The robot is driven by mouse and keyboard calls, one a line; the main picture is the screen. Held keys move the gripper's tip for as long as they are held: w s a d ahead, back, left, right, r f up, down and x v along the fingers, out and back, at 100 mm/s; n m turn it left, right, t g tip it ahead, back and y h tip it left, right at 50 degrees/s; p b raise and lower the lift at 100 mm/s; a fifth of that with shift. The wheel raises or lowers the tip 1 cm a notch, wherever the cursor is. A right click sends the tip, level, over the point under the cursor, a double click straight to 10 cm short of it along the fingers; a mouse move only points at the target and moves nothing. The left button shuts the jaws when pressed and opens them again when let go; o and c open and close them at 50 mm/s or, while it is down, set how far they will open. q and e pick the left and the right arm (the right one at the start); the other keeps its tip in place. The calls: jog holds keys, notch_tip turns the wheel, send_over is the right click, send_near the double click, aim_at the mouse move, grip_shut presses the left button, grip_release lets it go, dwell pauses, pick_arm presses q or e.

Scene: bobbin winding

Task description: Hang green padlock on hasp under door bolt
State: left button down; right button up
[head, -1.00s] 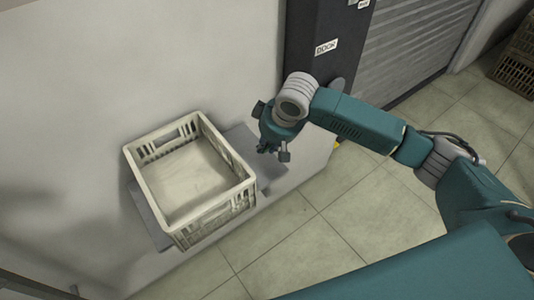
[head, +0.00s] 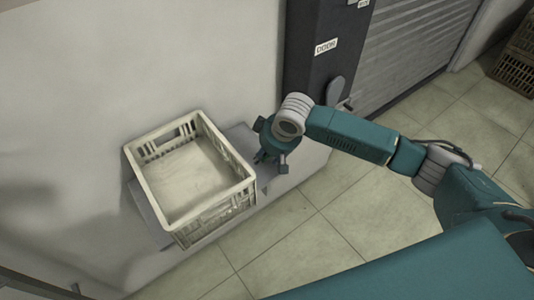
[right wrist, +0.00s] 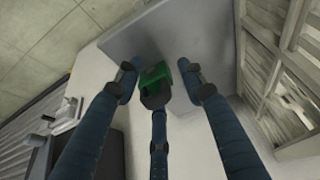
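The green padlock (right wrist: 155,75) shows in the right wrist view, on or just above the grey shelf, between my right gripper's fingers. My right gripper (right wrist: 156,78) is open, with one finger on each side of the padlock and the third finger overlapping its near end. I cannot tell whether that finger touches it. In the head view my right gripper (head: 270,160) points down over the shelf's right part and hides the padlock. A grey lever-like fitting (head: 334,90) is on the dark door post; bolt and hasp cannot be told apart. My left gripper is out of view.
A cream crate (head: 218,208) stands on the grey shelf (head: 240,140), just left of my right gripper. The wall lies behind. The dark post (head: 310,75) with a label and a shutter (head: 415,45) stand to the right. Tiled floor in front is clear.

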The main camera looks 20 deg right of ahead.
jog(key=v, duration=1.2)
jog(key=shift+r+b, duration=0.2)
jog(key=shift+b, duration=0.15)
jog(key=shift+s+f, duration=0.1)
jog(key=shift+f, duration=0.05)
